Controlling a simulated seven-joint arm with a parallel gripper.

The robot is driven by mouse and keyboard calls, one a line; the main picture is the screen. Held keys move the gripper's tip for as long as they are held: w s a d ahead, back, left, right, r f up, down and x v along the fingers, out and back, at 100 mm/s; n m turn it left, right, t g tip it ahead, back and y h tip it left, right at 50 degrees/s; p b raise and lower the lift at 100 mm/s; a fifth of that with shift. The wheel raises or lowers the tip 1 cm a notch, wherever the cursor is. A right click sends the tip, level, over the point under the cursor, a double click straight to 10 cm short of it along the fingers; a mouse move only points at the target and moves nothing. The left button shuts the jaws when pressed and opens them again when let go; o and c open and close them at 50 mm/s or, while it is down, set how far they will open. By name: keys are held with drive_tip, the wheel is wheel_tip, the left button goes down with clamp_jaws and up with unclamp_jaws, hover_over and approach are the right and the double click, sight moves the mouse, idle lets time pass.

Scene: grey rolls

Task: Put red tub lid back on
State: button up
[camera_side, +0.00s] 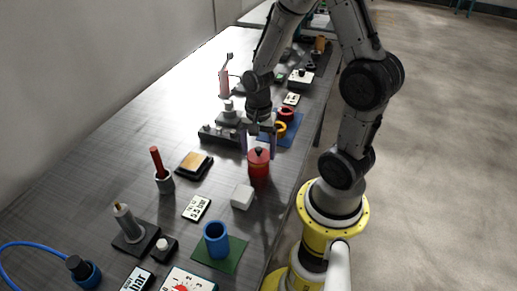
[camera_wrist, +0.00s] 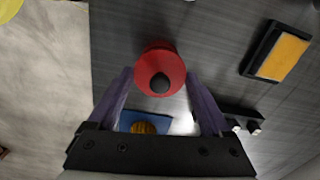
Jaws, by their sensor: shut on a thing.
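The red lid (camera_side: 258,154) with a black knob is between the purple fingers of my gripper (camera_side: 258,147), which is shut on it. The red tub (camera_side: 259,175) stands upright on the table directly below the lid. The lid looks seated on or just above the tub's rim; I cannot tell if there is a gap. In the wrist view the lid (camera_wrist: 172,70) and its knob show between the fingertips (camera_wrist: 160,76), with a red edge of the tub (camera_wrist: 155,44) behind it.
A blue cup (camera_side: 216,243) stands on a green mat (camera_side: 234,257). An orange-topped pad (camera_side: 194,164) lies left.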

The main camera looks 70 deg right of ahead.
sight(258, 149)
drive_tip(key=shift+f, duration=0.9)
drive_tip(key=o, duration=1.1)
drive_tip(key=shift+o, duration=0.2)
drive_tip(key=shift+r, duration=0.1)
wheel_tip(258, 149, up, 14)
drive_tip(key=shift+a, duration=0.1)
